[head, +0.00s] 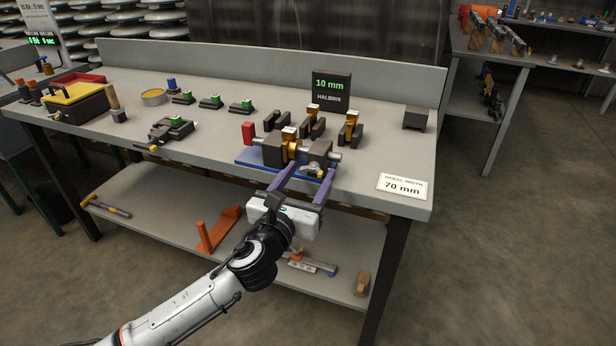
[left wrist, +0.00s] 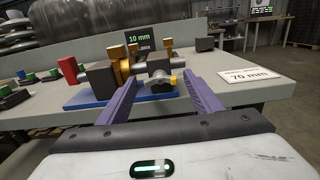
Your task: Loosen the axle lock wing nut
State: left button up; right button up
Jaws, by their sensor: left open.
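The wing nut (head: 314,168) sits low on the front right of the axle fixture, near the table's front edge. A steel axle (left wrist: 157,66) with a brass wheel (left wrist: 122,68) rests in dark blocks (head: 271,152) on a blue base (head: 245,158). My left gripper (head: 305,179) is open, its two purple fingers pointing at the fixture. In the left wrist view the fingers (left wrist: 158,95) flank the wing nut with nothing between them in grip. My right gripper is not in view.
A red block (head: 248,133) stands at the fixture's left end. Several dark brackets with brass pieces (head: 349,127) stand behind it, near a 10 mm display (head: 331,88). A 70 mm sign (head: 402,188) lies at right.

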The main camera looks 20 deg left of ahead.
pick_arm(q)
jog(key=shift+c, duration=1.3)
jog(key=c, duration=0.8)
